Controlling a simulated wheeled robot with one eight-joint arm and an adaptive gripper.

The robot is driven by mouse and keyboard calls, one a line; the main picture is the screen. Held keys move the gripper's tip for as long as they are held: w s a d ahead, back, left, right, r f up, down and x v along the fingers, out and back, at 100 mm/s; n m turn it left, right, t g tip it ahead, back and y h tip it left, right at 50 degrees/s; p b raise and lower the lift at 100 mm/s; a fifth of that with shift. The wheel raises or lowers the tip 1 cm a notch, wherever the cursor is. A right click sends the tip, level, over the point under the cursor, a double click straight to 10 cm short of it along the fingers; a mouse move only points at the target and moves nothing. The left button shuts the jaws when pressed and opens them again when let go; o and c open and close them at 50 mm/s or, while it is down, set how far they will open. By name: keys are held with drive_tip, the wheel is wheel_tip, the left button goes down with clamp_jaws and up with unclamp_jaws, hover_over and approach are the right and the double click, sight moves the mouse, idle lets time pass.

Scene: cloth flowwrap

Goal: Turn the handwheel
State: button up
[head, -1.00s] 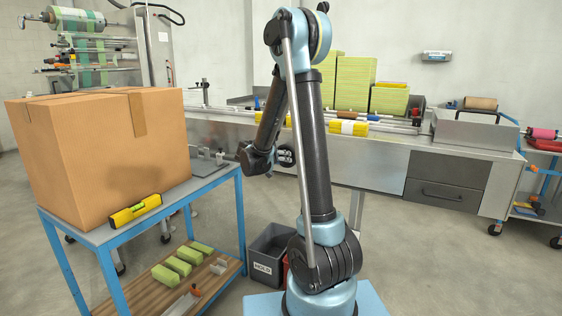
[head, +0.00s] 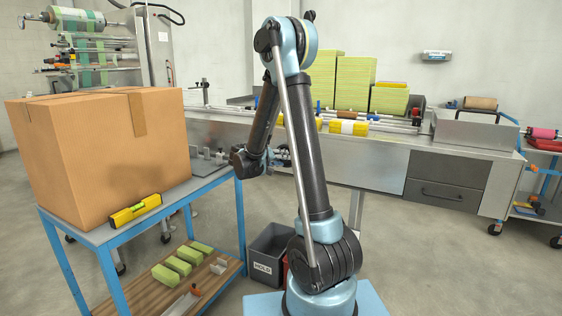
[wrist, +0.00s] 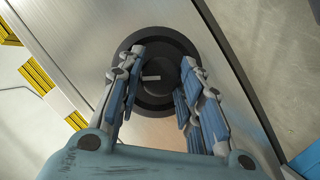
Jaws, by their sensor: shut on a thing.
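The handwheel (wrist: 158,90) is a dark round wheel with a pale mark near its middle, set on a brushed metal face in the wrist view. My gripper (wrist: 160,58) has its blue-padded fingers on the left and right of the wheel and is shut on it. The fingers cover parts of the wheel's left and right sides. In the head view my gripper (head: 280,155) is mostly hidden behind my wrist, at the front of the steel machine (head: 372,165), and I cannot make out the handwheel there.
A blue-framed table (head: 205,183) with a cardboard box (head: 105,155) and a yellow level (head: 135,210) stands at left. A grey bin (head: 268,250) is on the floor beside it. Green stacks (head: 355,82) and yellow packs (head: 348,127) lie on the machine.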

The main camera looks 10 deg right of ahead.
drive_tip(key=n+h, duration=0.1)
drive_tip(key=n, duration=0.1)
drive_tip(key=n+h, duration=0.1)
drive_tip(key=n, duration=0.2)
drive_tip(key=shift+w+a+f, duration=0.15)
drive_tip(key=shift+a+f, duration=0.05)
drive_tip(key=shift+h, duration=0.3)
idle(0.3)
drive_tip(key=o, duration=1.1)
drive_tip(key=shift+c, duration=0.2)
drive_tip(key=v, duration=1.2)
